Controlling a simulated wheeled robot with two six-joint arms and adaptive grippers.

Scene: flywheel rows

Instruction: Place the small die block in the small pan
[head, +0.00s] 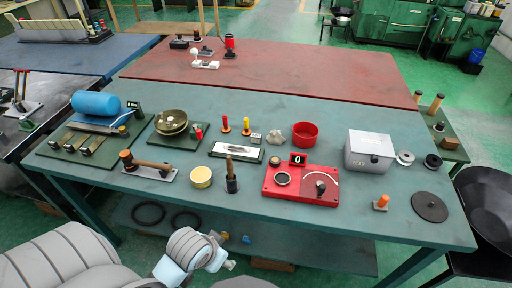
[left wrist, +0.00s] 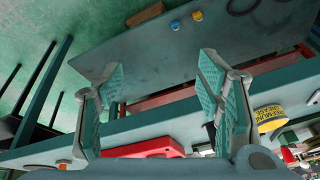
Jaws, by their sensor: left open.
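A small dark block with a tan top (head: 274,160) stands on the green table behind the red box; it may be the die block, but it is too small to tell. A red round open pan (head: 305,134) sits to its right and farther back. A brass pan (head: 171,123) sits on a green base at the left; I cannot tell which is the small pan. My left gripper (head: 226,262) is low in front of the table's front edge, apart from both. In the left wrist view its two teal fingers (left wrist: 160,90) are spread and empty. My right gripper is not in view.
The table edge (left wrist: 190,125) lies close by the left gripper. The lower shelf (head: 300,257) holds black rings (head: 149,213). On the table stand a red box (head: 300,186), a yellow tin (head: 201,177), an upright wooden-handled tool (head: 231,178) and a grey box (head: 369,150).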

